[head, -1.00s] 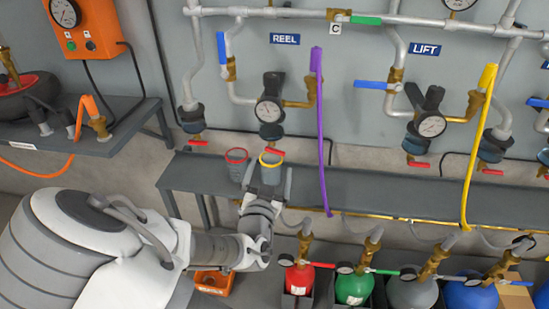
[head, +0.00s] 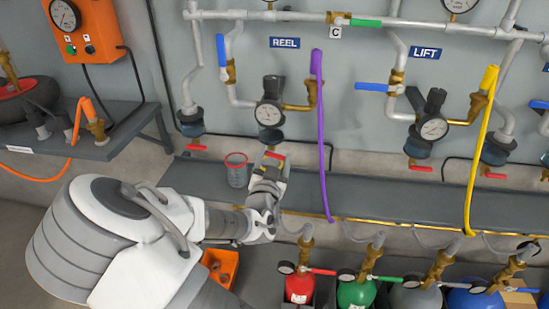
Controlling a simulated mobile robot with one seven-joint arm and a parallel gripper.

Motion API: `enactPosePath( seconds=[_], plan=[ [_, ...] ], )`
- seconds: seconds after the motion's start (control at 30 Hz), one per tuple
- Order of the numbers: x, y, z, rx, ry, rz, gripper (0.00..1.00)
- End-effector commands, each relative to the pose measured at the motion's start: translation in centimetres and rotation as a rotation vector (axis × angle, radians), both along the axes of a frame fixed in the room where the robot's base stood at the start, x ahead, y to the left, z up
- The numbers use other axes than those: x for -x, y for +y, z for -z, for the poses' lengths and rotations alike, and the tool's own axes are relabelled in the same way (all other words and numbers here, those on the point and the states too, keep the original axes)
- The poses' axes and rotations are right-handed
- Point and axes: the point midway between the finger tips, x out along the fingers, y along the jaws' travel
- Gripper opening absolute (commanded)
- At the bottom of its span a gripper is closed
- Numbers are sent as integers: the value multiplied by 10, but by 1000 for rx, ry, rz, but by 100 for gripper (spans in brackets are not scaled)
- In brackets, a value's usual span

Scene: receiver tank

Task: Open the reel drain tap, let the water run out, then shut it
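The blue "REEL" sign (head: 285,42) hangs above the reel unit, which has a round gauge (head: 269,114) and a blue bowl (head: 270,134) below it. A small red tap handle (head: 275,155) shows under this bowl. My gripper (head: 269,163) is just below and over the handle, close to it or touching; I cannot tell which. Its fingers are too small and overlapped to show whether they are open or shut. A clear cup with a red rim (head: 237,171) stands on the grey shelf left of my gripper. No yellow-rimmed cup shows; my gripper may hide it. No water is visible.
A purple hose (head: 320,130) hangs close to the right of my gripper. Similar red handles show under the left unit (head: 196,147) and the lift unit (head: 420,168). The grey shelf (head: 390,195) is clear on the right. Several gas cylinders, including a red one (head: 299,287), stand below.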

Motion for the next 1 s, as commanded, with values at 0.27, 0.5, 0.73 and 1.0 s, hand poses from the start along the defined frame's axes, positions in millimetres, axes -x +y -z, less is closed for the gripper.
enactPosePath(
  seconds=[0.27,0.5,0.73,1.0],
  plan=[
    [0,0,0,0,0,-1,17],
    [0,0,3,-63,-10,1,17],
    [0,1,3,-132,-24,-1,17],
    [0,1,3,-129,-23,-1,87]
  ],
)
